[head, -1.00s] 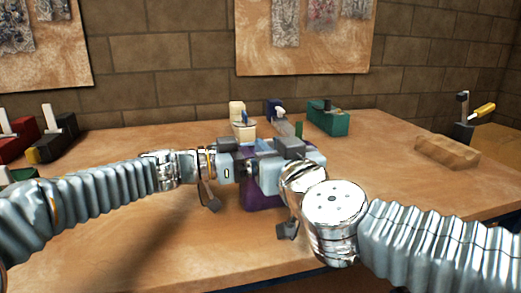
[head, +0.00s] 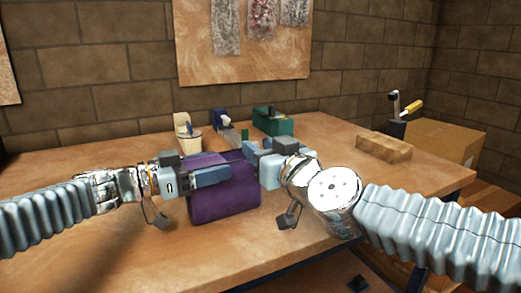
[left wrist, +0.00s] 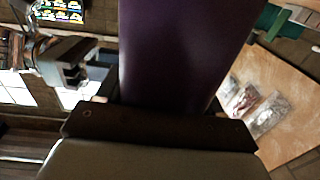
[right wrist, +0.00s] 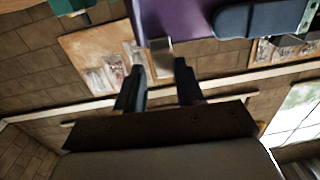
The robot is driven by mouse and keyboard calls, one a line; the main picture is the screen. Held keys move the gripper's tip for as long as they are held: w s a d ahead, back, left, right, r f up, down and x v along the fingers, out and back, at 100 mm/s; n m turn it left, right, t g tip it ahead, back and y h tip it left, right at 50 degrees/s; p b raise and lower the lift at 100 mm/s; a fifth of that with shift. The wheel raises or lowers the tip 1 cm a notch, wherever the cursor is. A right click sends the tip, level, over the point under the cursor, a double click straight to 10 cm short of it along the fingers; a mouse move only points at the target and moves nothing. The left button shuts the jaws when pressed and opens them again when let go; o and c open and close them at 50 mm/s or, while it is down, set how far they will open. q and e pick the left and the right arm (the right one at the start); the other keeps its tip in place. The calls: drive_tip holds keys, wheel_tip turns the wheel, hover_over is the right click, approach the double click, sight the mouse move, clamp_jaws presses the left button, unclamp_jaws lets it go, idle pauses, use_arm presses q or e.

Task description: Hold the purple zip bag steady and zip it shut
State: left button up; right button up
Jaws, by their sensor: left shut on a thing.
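The purple zip bag (head: 225,202) is held up above the table between my grippers. My left gripper (head: 222,176) is shut on its left side near the top. The bag also fills the upper middle of the left wrist view (left wrist: 175,50), running up from the jaws. My right gripper (head: 262,163) is at the bag's upper right end. In the right wrist view its two fingers (right wrist: 160,72) stand apart. A small grey tab (right wrist: 161,56) shows between the fingertips, by the purple bag (right wrist: 185,18), with gaps on both sides. The zip line is not clearly seen.
At the back of the wooden table (head: 335,145) stand a cream container (head: 186,130), a blue-topped item (head: 218,120) and a green box (head: 273,122). A wooden block (head: 384,147) lies at the right, near a yellow-handled clamp (head: 400,112). The front of the table is clear.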

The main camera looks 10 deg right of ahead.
drive_tip(key=shift+s, duration=0.1)
drive_tip(key=v, duration=1.2)
use_arm(q)
drive_tip(key=o, duration=1.2)
drive_tip(key=shift+o, duration=0.2)
